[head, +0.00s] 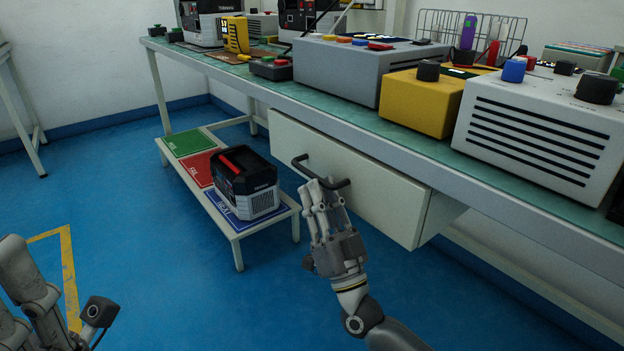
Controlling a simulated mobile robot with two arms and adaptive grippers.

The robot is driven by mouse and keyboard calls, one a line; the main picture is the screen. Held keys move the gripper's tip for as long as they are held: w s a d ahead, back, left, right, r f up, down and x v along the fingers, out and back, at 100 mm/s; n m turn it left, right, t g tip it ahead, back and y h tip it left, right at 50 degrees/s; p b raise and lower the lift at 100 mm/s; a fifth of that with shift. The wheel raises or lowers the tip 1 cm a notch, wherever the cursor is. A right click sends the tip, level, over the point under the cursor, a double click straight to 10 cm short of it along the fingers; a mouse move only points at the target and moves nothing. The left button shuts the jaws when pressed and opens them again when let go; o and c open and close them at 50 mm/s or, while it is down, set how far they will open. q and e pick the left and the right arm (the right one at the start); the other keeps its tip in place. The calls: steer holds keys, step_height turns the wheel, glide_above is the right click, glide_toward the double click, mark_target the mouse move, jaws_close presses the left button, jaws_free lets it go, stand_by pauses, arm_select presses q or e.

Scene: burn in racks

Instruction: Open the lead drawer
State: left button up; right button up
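The drawer (376,196) has a pale front and hangs under the workbench in the middle of the head view. A pale side face shows past its right edge; I cannot tell how far out it stands. Its black bar handle (300,164) is partly hidden by my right gripper (321,187). The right gripper's fingertips are at the handle's right half and overlap it. I cannot tell whether they are closed around the bar. My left gripper (60,310) is only partly in view at the lower left, far from the drawer.
The workbench (240,77) carries a grey box (350,75), a yellow box (420,103) and a white vented unit (535,130). A low stand (238,229) with coloured panels holds a black-and-white device (245,187) left of the drawer. Blue floor (190,290) is clear in front.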

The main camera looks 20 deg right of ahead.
mark_target(312, 176)
steer(key=shift+x, duration=1.95)
jaws_close()
